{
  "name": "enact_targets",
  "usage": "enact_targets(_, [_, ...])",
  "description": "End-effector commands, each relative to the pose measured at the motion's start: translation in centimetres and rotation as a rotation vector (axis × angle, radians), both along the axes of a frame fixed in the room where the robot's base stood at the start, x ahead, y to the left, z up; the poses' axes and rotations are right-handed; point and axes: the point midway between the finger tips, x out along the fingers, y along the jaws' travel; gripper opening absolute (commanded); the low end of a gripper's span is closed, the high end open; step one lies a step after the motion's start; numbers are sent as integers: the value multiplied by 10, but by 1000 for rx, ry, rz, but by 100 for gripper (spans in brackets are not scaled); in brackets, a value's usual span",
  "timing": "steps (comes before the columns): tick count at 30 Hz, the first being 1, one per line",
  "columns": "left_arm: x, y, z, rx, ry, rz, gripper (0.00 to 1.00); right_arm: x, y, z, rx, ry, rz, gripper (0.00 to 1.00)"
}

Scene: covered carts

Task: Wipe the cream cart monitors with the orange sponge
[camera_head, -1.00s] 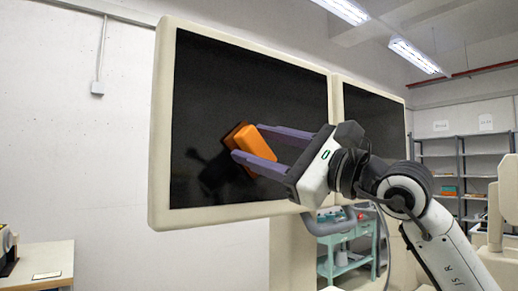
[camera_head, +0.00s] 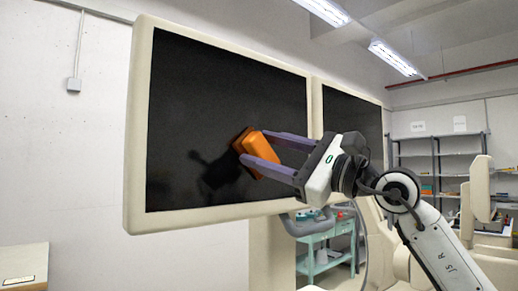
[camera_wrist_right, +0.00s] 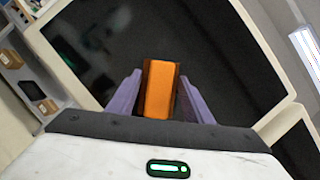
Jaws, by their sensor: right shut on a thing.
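The orange sponge (camera_head: 259,153) is held between the purple fingers of my right gripper (camera_head: 262,155), which is shut on it. The sponge is tilted and sits at the dark screen of the near cream-framed monitor (camera_head: 178,215); a shadow falls to its left. I cannot tell for sure whether it touches the glass. In the right wrist view the sponge (camera_wrist_right: 160,90) stands between the two fingers, in front of the dark screen. A second cream monitor (camera_head: 352,112) is beside the first, on the right, partly hidden by my right gripper. My left gripper is not in view.
A teal cart (camera_head: 322,255) stands behind, below the monitors. Grey shelves (camera_head: 438,160) are at the back right. A cream monitor-like part (camera_head: 480,200) is at the right edge. A table corner (camera_head: 25,265) shows at lower left.

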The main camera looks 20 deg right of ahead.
Motion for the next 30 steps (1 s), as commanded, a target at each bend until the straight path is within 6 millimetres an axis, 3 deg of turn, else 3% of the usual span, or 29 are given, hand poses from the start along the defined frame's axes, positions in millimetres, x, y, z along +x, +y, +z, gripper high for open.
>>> enact_targets(30, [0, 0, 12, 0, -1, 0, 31, 24, -61, 0, 2, 1, -1, 25])
